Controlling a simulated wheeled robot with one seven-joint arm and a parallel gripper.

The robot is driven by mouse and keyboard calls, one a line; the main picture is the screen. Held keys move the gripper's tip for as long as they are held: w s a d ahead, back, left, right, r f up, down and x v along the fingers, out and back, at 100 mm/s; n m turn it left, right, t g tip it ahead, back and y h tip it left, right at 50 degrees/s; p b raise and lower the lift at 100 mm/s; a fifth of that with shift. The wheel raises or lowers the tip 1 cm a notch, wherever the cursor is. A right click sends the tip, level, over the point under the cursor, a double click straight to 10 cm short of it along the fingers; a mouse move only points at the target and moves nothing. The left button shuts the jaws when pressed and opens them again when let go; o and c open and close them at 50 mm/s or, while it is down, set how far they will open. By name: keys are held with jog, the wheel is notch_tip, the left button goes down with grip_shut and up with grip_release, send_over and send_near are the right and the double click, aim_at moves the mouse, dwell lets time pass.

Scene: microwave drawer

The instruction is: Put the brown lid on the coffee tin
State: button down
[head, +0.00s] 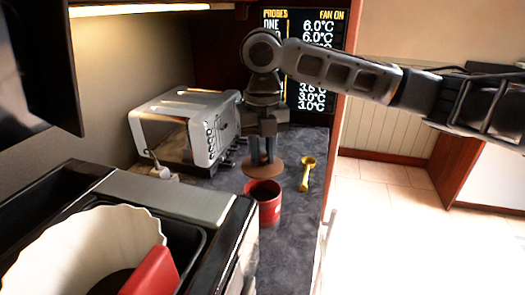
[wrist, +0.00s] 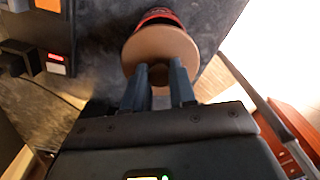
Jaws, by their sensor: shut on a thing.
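The brown lid (head: 264,168) is a flat disc held by my gripper (head: 263,158), whose fingers point down. The coffee tin (head: 263,203) is red and stands upright on the dark counter. In the head view the lid is just above the tin, and the tin's dark open mouth shows below the lid's front edge. In the wrist view the lid (wrist: 160,48) sits at the tips of my gripper (wrist: 160,78) and covers most of the tin. Only a red part of the tin (wrist: 160,15) shows past the lid's far edge.
A yellow scoop (head: 307,172) lies on the counter right of the tin. A silver toaster-oven-like appliance (head: 185,128) stands to the left. A black unit with a white fluted filter (head: 85,255) is at front left. The counter (head: 290,250) is clear in front of the tin.

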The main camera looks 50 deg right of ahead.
aim_at(262, 165)
jog(key=shift+f+b, duration=1.65)
jog(key=shift+f, duration=1.05)
jog(key=shift+f, duration=0.45)
dwell(0.5)
jog(key=c, duration=0.8)
grip_release()
jog(key=shift+c, duration=0.2)
jog(key=shift+o, duration=0.3)
jog(key=o, duration=0.4)
jog(key=shift+r, duration=0.15)
jog(key=shift+r+p, duration=2.3)
jog(key=shift+r, duration=1.05)
